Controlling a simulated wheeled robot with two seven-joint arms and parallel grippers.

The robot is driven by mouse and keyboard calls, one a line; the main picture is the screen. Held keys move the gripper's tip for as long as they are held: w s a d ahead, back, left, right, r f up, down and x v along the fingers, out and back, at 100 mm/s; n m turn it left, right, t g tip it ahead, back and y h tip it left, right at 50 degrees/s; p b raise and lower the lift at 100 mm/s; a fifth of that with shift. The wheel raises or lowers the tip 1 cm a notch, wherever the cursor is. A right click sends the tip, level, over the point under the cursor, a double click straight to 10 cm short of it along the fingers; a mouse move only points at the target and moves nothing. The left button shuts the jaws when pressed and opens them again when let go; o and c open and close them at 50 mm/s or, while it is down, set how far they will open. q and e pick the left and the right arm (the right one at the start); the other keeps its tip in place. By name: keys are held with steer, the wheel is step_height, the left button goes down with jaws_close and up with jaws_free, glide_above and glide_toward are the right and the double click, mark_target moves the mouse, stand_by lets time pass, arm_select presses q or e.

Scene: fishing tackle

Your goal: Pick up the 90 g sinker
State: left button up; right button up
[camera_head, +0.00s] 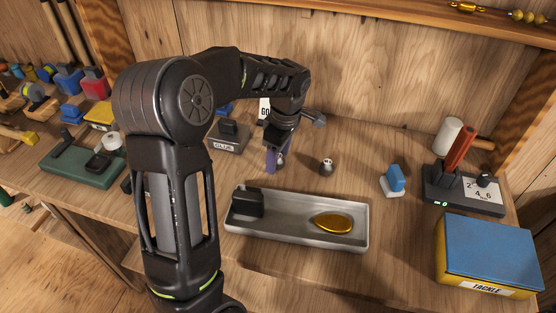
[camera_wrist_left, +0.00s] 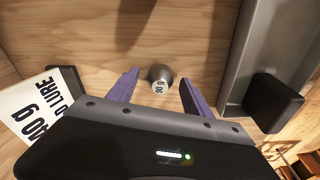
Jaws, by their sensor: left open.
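The 90 g sinker (camera_head: 327,166) is a small grey, rounded weight standing on the wooden bench behind the tray. In the left wrist view the sinker (camera_wrist_left: 160,77) shows a pale "90 g" label. My left gripper (camera_head: 277,162) points down, to the left of the sinker in the head view. In the left wrist view its two purple fingers (camera_wrist_left: 156,88) are apart, and the sinker appears between and a little beyond their tips. The gripper is empty; I cannot tell whether a finger touches the sinker. My right gripper is not in view.
A grey tray (camera_head: 290,238) with a dark block (camera_head: 248,203) and gold lure (camera_head: 333,223) lies in front. A blue-and-white item (camera_head: 394,180), a scale (camera_head: 463,194) and a tackle box (camera_head: 488,255) stand right. A lettered card (camera_wrist_left: 38,108) is near the gripper.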

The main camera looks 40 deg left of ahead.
arm_select(q)
steer(key=shift+c, duration=0.5)
jaws_close()
stand_by(0.3)
